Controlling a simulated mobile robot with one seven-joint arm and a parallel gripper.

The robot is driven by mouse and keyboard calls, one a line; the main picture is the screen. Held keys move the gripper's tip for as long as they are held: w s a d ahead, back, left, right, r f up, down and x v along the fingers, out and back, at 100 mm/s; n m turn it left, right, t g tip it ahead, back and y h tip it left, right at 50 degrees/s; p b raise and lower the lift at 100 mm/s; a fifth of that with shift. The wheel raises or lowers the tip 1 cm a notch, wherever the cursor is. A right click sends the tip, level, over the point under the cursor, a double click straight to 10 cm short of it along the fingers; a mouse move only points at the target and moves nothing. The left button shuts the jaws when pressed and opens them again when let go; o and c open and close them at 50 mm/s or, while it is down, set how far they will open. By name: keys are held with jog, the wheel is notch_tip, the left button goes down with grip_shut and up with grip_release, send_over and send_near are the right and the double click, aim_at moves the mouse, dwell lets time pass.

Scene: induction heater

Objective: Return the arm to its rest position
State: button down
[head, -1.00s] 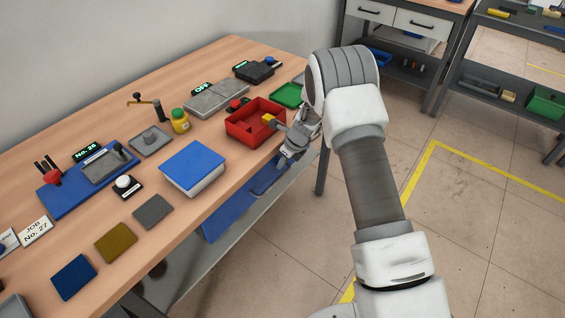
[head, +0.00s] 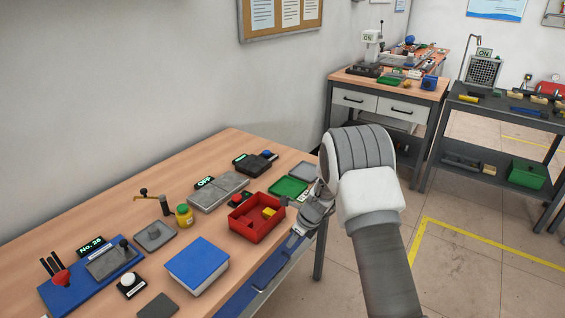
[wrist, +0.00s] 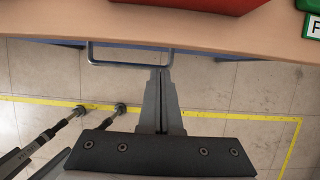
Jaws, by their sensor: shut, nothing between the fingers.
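My arm (head: 372,200) reaches over the front edge of the workbench (head: 110,190) at its right end. My gripper (head: 298,236) hangs just off that edge, beside the red bin (head: 257,232), and looks empty. In the wrist view, the two fingers of my gripper (wrist: 161,72) are together with nothing between them. They point toward the bench edge, over open floor. The red bin (wrist: 195,4) shows only partly at the top of the wrist view. A yellow block (head: 269,212) is in the bin.
A blue-topped box (head: 197,264), a green tray (head: 289,188) and a yellow-green jar (head: 184,216) stand on the bench. A metal handle bar (wrist: 125,64) is under the bench edge, close to the fingertips. Open floor (head: 470,280) lies to the right, with another bench (head: 385,95) behind.

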jog(key=s+d+r+n, duration=0.1)
jog(key=s+r+n, duration=0.3)
jog(key=r, duration=0.5)
jog(key=s+d+r+n+t, duration=0.1)
jog(key=s+r+n, duration=0.35)
jog(key=r, duration=0.45)
jog(key=s+d+r+n, duration=0.2)
jog(key=s+r+n, duration=0.2)
jog(key=r, duration=0.5)
jog(key=s+d+r+n+t+h, duration=0.1)
jog(key=s+d+r+n, duration=0.2)
jog(key=s+n, duration=0.3)
jog(key=s+d+r+n+t+h+p, duration=0.1)
jog(key=s+r+n, duration=0.4)
jog(key=s, duration=1.2)
jog(key=shift+d+n+h, duration=0.8)
jog(key=shift+d+n, duration=0.15)
jog(key=shift+d, duration=0.1)
